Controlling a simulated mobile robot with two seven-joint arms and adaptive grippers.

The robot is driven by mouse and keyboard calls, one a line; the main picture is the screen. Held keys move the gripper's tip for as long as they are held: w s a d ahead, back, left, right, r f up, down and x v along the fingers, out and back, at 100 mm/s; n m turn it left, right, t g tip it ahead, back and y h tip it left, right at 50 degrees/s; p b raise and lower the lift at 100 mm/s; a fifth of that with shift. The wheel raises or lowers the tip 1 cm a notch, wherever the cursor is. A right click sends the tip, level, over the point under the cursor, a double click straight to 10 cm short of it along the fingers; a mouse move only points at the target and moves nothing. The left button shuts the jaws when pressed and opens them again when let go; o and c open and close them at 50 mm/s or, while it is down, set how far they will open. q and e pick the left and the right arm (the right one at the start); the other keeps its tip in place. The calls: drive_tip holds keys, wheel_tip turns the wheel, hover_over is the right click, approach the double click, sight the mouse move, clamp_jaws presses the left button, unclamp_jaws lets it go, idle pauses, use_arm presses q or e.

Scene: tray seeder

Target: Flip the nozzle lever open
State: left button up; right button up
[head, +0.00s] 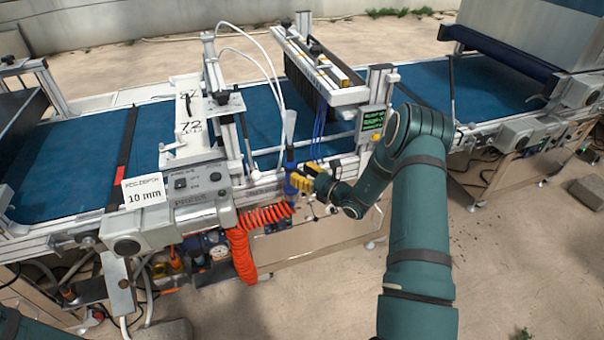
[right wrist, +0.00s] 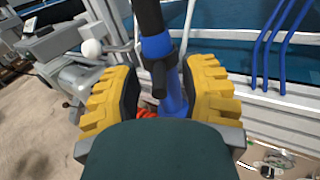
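A blue and black air nozzle (head: 291,158) stands upright at the conveyor's front rail, with a pale tip on top. In the right wrist view its black upper part (right wrist: 152,22) runs down to a blue body (right wrist: 172,100). A small dark piece (right wrist: 160,76) sticks out from it and may be the lever; I cannot tell its position. My right gripper (head: 301,182) is at the nozzle. In the right wrist view its yellow fingers (right wrist: 162,92) stand apart either side of the blue body, with a gap on the left and the right finger close. My left gripper is out of view.
A coiled orange hose (head: 262,216) hangs below the nozzle. A grey control box (head: 190,185) and a "10 mm" sign (head: 144,191) are to the left. Thin blue tubes (right wrist: 270,45) are right of the fingers. A blue conveyor belt (head: 70,160) lies behind the rail.

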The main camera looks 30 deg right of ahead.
drive_tip(key=v, duration=1.2)
idle(0.5)
